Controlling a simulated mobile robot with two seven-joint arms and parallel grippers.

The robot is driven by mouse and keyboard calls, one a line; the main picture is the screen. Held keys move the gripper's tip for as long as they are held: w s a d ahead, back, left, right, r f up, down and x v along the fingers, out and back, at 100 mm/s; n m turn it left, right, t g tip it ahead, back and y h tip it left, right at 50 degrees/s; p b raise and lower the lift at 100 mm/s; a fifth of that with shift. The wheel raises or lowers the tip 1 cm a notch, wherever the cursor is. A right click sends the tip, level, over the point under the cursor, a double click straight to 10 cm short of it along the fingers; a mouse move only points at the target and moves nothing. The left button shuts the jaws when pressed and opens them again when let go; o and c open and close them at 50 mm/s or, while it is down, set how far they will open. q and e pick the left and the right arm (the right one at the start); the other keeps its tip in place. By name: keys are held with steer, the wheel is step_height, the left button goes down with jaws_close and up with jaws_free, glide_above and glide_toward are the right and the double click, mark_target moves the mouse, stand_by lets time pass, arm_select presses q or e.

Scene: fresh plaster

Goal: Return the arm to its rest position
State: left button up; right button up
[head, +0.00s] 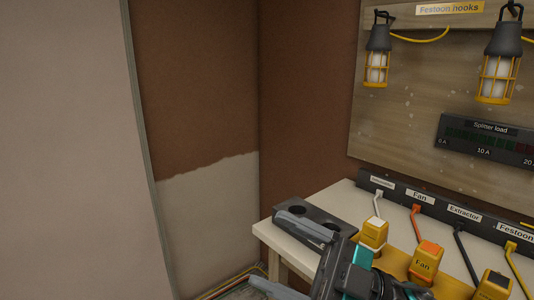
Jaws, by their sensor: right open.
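My right arm comes in at the bottom, with a dark body and teal parts. Its right gripper (267,249) is open, with its two grey fingers spread and pointing left. Nothing shows between the fingers. The upper finger overlaps the front of a dark block with round holes on the table in this view; I cannot tell if they touch. The lower finger is cut by the bottom edge. My left gripper is not in view.
A pale table (267,232) holds the dark block (345,219), yellow plugs including one marked Fan (423,265), and a labelled socket strip (441,205). Caged lamps (377,60) hang on a board (420,85) behind. Half-plastered walls (205,90) stand left. Cables lie on the floor.

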steer(key=w+d+f+m+t+h+p, duration=0.1)
steer(key=w+d+f+m+t+h, duration=0.3)
steer(key=f+m+t+h, duration=0.45)
steer(key=w+d+f+m+t+h, duration=0.1)
steer(key=d+f+m+t+h, duration=0.4)
steer(key=f+m+t+h, duration=0.4)
steer(key=s+d+f+m+g+h, duration=0.2)
steer(key=s+f, duration=0.4)
steer(key=f, duration=0.3)
steer(key=s+d+f+m+g+h, duration=0.1)
steer(key=s+d+f+g, duration=0.3)
steer(key=f, duration=0.5)
steer(key=s+m+g, duration=0.1)
steer(key=s+g, duration=0.1)
steer(key=g, duration=0.1)
steer(key=shift+d+h+p, duration=0.2)
steer(key=shift+h+p, duration=0.1)
steer(key=shift+h, duration=0.05)
steer(key=shift+f+g, duration=0.1)
steer(key=shift+g, duration=0.15)
